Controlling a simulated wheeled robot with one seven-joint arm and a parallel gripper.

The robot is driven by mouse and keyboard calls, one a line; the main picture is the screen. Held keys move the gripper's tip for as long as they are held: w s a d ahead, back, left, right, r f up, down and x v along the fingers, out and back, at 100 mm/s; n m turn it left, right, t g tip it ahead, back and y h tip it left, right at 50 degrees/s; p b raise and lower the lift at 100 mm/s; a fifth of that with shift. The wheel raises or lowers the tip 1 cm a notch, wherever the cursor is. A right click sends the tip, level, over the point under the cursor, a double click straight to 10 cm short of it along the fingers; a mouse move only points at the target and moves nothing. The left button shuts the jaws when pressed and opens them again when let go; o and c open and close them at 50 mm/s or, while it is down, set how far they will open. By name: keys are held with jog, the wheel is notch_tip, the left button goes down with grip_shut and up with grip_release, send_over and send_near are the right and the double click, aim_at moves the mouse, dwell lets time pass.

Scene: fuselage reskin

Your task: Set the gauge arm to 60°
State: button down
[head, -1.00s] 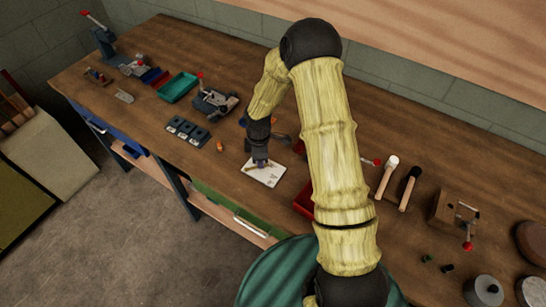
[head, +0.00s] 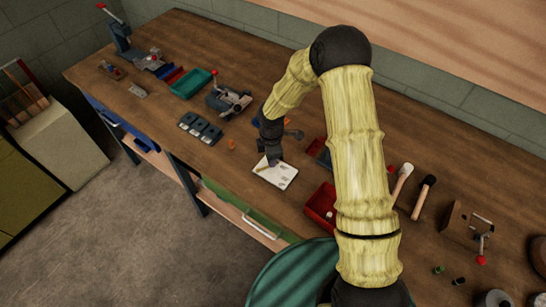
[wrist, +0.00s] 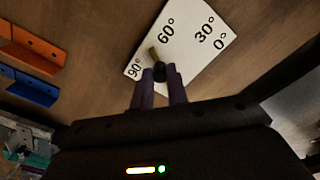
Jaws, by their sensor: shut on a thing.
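The white gauge plate (head: 284,176) lies flat on the workbench, with angle marks 0°, 30°, 60° and 90° readable in the wrist view (wrist: 205,55). The brass-coloured gauge arm (wrist: 153,54) shows as a short bar, its visible end between the 60° and 90° marks. My gripper (wrist: 160,78) is shut on the gauge arm at a small dark knob (wrist: 159,69), between its purple fingers. In the head view my gripper (head: 272,160) is down at the plate's far edge. The rest of the gauge arm and its pivot are hidden or unclear.
A red bin (head: 320,205) stands right of the plate. Dark blocks (head: 200,128) and an orange piece (head: 231,144) lie to its left. Orange (wrist: 35,50) and blue (wrist: 32,87) brackets show in the wrist view. Mallets (head: 402,183) lie farther right.

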jog(key=c, duration=1.4)
grip_release()
jog(key=shift+o, duration=0.2)
notch_tip(320, 180, up, 18)
jog(key=b, duration=0.1)
jog(key=shift+f+b, duration=0.25)
jog(key=shift+b, duration=0.1)
jog(key=s+d+r+m+t, duration=0.2)
jog(key=s+d+m, duration=1.3)
jog(key=m, duration=0.5)
jog(key=shift+s+m+t, duration=0.3)
jog(key=shift+s, duration=0.75)
